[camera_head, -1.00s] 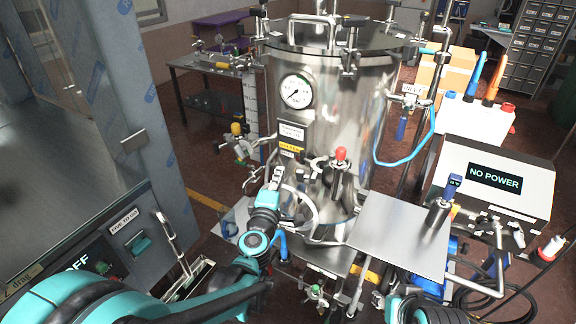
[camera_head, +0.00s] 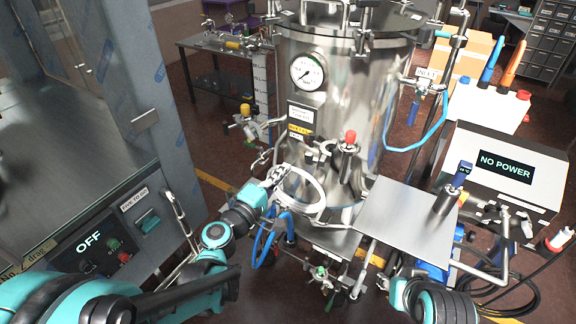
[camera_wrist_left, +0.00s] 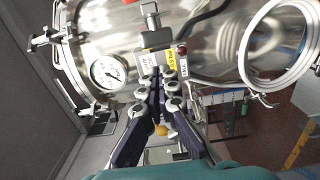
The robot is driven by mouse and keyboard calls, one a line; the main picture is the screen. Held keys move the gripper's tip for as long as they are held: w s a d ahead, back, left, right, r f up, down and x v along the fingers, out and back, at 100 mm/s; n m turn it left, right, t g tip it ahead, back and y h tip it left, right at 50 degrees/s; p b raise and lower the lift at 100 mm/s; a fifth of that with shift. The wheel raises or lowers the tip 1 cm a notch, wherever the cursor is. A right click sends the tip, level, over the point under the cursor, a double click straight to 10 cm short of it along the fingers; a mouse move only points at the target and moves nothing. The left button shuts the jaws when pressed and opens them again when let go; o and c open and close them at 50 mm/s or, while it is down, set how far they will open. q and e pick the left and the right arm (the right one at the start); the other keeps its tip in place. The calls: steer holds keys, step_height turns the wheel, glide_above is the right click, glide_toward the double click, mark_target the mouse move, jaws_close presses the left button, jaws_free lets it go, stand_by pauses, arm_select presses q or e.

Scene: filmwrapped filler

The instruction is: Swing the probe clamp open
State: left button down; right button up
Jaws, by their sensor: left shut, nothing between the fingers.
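A round pale metal ring (camera_head: 323,193), which seems to be the probe clamp, stands at the lower front of the steel vessel (camera_head: 355,90). It shows large at the right of the left wrist view (camera_wrist_left: 246,62). My left gripper (camera_head: 281,172) is at the ring's upper left in the head view. Its fingers (camera_wrist_left: 157,76) are together and empty, with the ring off to their right in the wrist view. I cannot tell whether they touch it. A red-capped fitting (camera_head: 350,138) stands to the ring's upper right. My right gripper is out of view; only part of that arm shows.
A flat metal plate (camera_head: 400,212) sits right of the ring. A white box reading NO POWER (camera_head: 500,185) is farther right. Blue hoses (camera_head: 264,238) hang below the ring. A cabinet with an OFF panel (camera_head: 105,235) stands at left. A pressure gauge (camera_head: 308,72) is on the vessel.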

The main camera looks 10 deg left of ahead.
mark_target(310, 142)
arm_select(q)
steer(key=b+x, duration=0.2)
steer(key=x, duration=1)
steer(key=shift+w, duration=0.15)
